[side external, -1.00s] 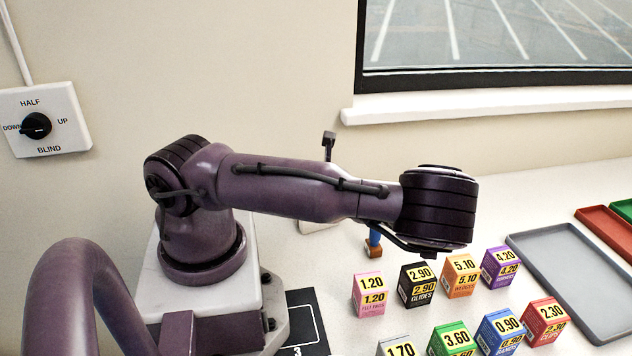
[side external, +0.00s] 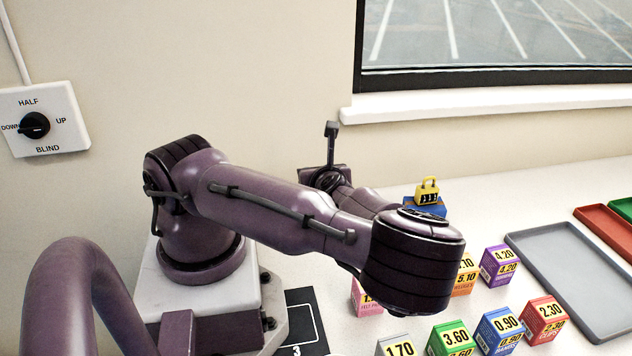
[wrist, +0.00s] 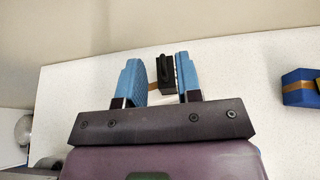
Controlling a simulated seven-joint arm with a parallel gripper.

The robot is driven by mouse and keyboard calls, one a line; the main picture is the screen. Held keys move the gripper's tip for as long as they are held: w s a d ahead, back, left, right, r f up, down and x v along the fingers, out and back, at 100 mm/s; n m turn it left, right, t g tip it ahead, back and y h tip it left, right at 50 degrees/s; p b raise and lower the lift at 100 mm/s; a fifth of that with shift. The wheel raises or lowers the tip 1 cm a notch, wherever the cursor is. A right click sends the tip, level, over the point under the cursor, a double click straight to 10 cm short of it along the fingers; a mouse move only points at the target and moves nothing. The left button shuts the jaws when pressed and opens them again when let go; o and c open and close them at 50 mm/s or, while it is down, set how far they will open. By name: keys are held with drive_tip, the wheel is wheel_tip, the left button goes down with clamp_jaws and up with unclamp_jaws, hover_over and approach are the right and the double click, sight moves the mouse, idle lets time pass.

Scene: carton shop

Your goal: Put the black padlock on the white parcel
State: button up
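The black padlock (wrist: 167,76) shows in the wrist view between the two blue fingers of my gripper (wrist: 158,72). The fingers are apart. The padlock is nearer the right finger, with a clear gap on its left. A brown strip (wrist: 153,86) shows at the padlock's base, like the tape on the blue parcel. I cannot make out the white parcel's outline against the white table, nor tell for sure that the padlock rests on it. In the side external view my arm hides the fingers and the black padlock.
A yellow padlock (side external: 427,193) sits on a blue parcel (side external: 425,208), which also shows at the right of the wrist view (wrist: 300,90). Several small price-marked boxes (side external: 497,265) stand in front. A grey tray (side external: 570,285) lies at the right.

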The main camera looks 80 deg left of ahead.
wheel_tip(320, 180, up, 5)
drive_tip(key=d+f+n+g+h, duration=0.1)
drive_tip(key=d+f+n+h, duration=0.2)
drive_tip(key=d+n+h, duration=0.3)
drive_tip(key=d+f+n+h, duration=0.35)
drive_tip(key=d+h, duration=0.25)
drive_tip(key=d, duration=0.3)
drive_tip(key=w+d+r+n+t+h, duration=0.2)
drive_tip(key=d+r+n+t+h, duration=0.3)
drive_tip(key=r, duration=0.6)
drive_tip(key=s+r+n+t+y, duration=0.1)
drive_tip(key=s+r+n+y, duration=0.2)
drive_tip(key=r, duration=0.9)
drive_tip(key=shift+s+d+r+t, duration=0.3)
drive_tip(key=shift+s+r, duration=0.1)
drive_tip(key=shift+s, duration=0.2)
